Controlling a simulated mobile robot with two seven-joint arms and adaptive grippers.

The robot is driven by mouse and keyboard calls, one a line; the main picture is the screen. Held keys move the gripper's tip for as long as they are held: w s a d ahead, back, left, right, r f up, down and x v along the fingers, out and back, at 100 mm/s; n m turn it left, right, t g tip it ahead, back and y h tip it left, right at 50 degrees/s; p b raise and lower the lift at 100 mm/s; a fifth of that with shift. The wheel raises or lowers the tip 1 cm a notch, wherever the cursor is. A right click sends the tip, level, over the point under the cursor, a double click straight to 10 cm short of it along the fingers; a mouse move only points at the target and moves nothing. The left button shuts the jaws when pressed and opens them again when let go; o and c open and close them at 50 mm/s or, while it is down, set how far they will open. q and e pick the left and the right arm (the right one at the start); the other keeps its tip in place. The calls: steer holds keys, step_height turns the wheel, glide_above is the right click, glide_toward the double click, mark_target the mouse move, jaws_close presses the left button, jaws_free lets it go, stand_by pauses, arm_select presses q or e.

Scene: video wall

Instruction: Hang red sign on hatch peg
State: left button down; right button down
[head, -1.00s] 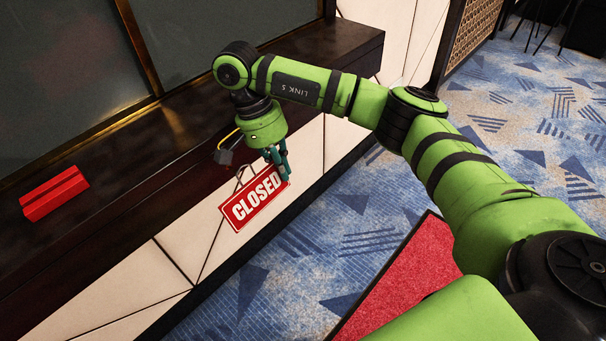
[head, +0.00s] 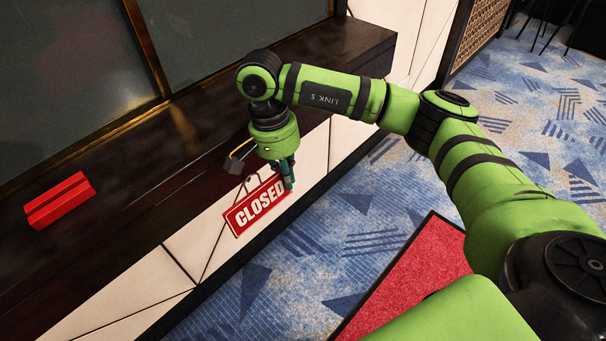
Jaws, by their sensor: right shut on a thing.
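The red sign (head: 257,207) with white CLOSED lettering hangs tilted in front of the white panel below the dark counter. A thin pale hanger rises from its top edge. My right gripper (head: 288,181) points down and is shut on the sign at its upper right corner. I cannot make out a hatch peg; the area above the sign is partly behind my wrist, and I cannot tell whether the hanger touches anything. My left gripper is not in view.
The dark counter (head: 115,210) runs along the left under grey hatch panels (head: 235,35). A red block (head: 60,200) lies on it. A red mat (head: 420,275) lies on the blue patterned carpet (head: 375,215), which is otherwise open here.

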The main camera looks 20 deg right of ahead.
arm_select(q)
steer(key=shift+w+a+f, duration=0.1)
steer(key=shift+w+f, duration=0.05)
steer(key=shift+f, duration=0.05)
arm_select(e)
steer(key=shift+s+a+f, duration=0.2)
steer(key=shift+f, duration=0.35)
steer(key=shift+s+a+f, duration=0.15)
steer(key=shift+f, duration=0.4)
steer(key=shift+s+f+g, duration=0.1)
steer(key=shift+f+g, duration=0.05)
steer(key=shift+g, duration=0.15)
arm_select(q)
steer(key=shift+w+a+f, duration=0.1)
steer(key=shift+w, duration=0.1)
arm_select(e)
steer(key=shift+f, duration=0.1)
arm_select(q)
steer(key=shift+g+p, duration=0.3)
arm_select(e)
steer(key=shift+d+r, duration=0.15)
steer(key=shift+r, duration=0.1)
